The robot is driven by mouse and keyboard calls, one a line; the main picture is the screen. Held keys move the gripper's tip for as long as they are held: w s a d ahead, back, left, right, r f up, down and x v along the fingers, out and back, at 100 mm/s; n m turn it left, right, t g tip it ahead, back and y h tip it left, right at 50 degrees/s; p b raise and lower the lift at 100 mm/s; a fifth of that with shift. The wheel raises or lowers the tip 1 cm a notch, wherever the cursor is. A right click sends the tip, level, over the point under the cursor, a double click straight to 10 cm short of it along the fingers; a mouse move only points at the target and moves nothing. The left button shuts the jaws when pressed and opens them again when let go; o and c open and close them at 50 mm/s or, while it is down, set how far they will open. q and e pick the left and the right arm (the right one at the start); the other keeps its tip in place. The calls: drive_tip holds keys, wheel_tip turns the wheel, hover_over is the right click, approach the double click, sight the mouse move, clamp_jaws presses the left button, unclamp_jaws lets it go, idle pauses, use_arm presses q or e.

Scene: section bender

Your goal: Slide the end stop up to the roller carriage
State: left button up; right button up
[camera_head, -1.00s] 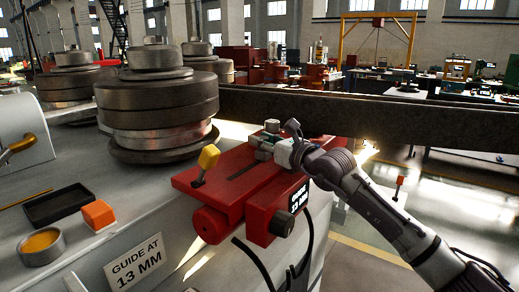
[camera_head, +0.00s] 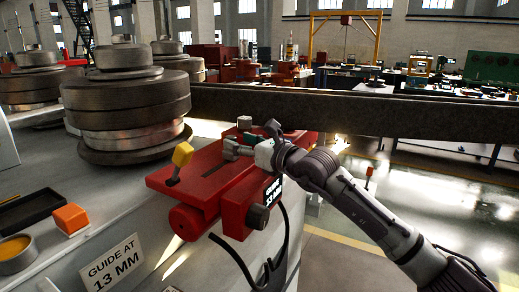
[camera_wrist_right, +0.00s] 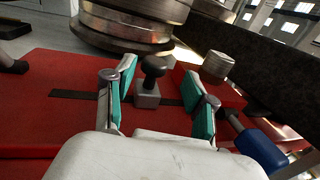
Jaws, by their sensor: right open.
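A small grey block with a dark round knob, which looks like the end stop (camera_wrist_right: 148,94), sits on a dark slot in the red bed (camera_wrist_right: 50,120). My right gripper (camera_head: 232,149) is over the bed, open, with its teal-padded fingers on either side of this block in the wrist view. I cannot tell whether either pad touches it. A red block with a steel roller (camera_wrist_right: 218,66), which looks like the roller carriage, stands just beyond the right finger. The roller also shows in the head view (camera_head: 244,122). My left gripper is not in view.
Stacked steel rolls (camera_head: 128,105) stand left of the bed. A yellow-knobbed lever (camera_head: 180,158) rises at the bed's left end. A long dark beam (camera_head: 350,112) runs behind my gripper. An orange block (camera_head: 70,219) and a black tray (camera_head: 28,208) lie at left.

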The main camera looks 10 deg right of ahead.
drive_tip(key=v, duration=0.8)
drive_tip(key=shift+s+d, duration=0.25)
